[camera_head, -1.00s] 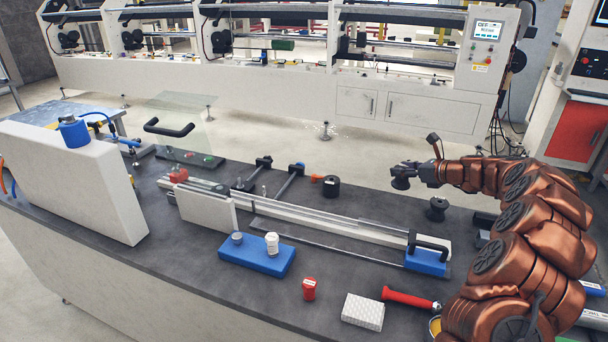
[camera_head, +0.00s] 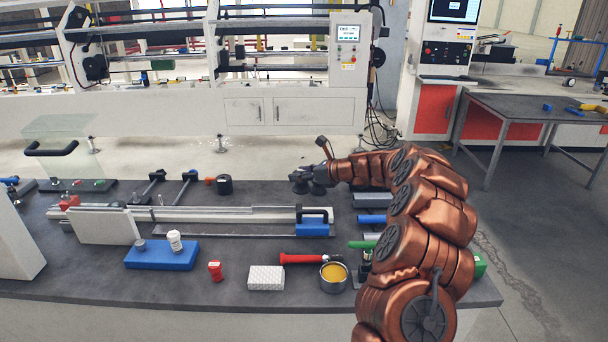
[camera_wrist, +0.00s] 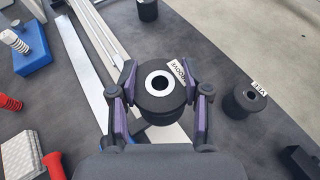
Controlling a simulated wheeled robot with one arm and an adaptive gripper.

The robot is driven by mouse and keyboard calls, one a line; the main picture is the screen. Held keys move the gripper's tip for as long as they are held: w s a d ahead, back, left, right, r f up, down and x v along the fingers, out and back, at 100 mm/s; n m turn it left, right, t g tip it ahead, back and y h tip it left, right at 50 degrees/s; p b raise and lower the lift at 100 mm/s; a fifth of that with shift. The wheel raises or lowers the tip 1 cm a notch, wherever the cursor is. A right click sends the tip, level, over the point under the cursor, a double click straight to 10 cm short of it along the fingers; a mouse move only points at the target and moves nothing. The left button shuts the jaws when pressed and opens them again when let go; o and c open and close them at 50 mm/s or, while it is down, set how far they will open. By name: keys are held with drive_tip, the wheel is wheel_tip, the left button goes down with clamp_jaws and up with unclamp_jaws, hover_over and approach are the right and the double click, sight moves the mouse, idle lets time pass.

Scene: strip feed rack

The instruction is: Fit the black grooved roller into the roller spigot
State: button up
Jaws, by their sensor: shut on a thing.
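My gripper (camera_wrist: 158,97) is shut on the black grooved roller (camera_wrist: 157,110), with a dark finger on each side. The roller has a white ring around its bore and a label that reads GROOVE. Another black roller (camera_wrist: 243,101) with a label stands on the bench to the right in the wrist view. I cannot tell which part is the roller spigot.

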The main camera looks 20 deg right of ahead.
drive_tip(key=shift+s+a+r+m+h, duration=0.2)
drive_tip(key=shift+s+a, duration=0.1)
drive_tip(key=shift+a, duration=0.2)
drive_tip(key=shift+s+a+r+m+h, duration=0.1)
drive_tip(key=shift+s+a+m, duration=0.15)
drive_tip(key=shift+a, duration=0.2)
drive_tip(key=s+a+r+m+t+h, duration=0.1)
drive_tip(key=s+a+r+m+h, duration=0.3)
drive_tip(key=s+a+m+h, duration=0.5)
drive_tip(key=s+a+h, duration=0.2)
drive_tip(key=a, duration=0.2)
drive_tip(key=shift+s+a+r+t, duration=0.15)
drive_tip(key=shift+s+r+t, duration=0.05)
drive_tip(key=shift+s+t, duration=0.2)
idle(0.7)
drive_tip(key=shift+m, duration=0.25)
